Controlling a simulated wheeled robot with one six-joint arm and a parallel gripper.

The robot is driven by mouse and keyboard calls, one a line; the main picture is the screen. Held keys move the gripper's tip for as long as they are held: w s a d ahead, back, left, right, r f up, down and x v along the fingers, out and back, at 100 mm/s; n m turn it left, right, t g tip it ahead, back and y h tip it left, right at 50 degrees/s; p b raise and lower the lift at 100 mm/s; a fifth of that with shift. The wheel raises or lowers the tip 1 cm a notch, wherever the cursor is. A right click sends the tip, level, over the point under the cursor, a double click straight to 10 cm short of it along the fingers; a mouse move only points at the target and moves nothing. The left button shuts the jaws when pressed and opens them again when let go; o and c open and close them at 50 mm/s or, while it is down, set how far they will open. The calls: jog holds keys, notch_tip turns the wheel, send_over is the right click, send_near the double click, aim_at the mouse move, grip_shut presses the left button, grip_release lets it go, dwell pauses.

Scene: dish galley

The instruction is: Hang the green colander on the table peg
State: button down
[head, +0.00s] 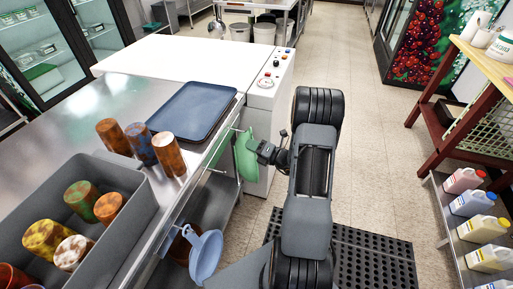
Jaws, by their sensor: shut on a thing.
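The green colander (246,158) is in the head view, at the right edge of the metal table (118,133). It hangs upright, seen nearly edge-on. My gripper (260,151) is shut on it from the right. The colander is close beside a thin metal bar (235,132) at the table's side. No separate peg stands out there, and I cannot tell whether the colander touches one. A blue colander (206,248) hangs lower down on the same table side.
A dark blue tray (191,106) and several patterned cups (168,154) stand on the table. A grey bin (140,212) holds more cups. A white machine (272,92) adjoins the table's far end. Bottles (473,204) line a shelf on the right. The floor aisle (352,75) is clear.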

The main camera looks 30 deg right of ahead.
aim_at(242, 145)
jog(key=shift+w+a+f+b, duration=0.15)
jog(key=shift+w+a+b, duration=0.2)
jog(key=shift+w+a, duration=0.8)
jog(key=shift+w+a+f, duration=0.3)
jog(key=shift+w+f, duration=0.1)
jog(key=shift+w, duration=0.05)
jog(key=c, duration=1.2)
grip_release()
jog(key=shift+o, duration=0.2)
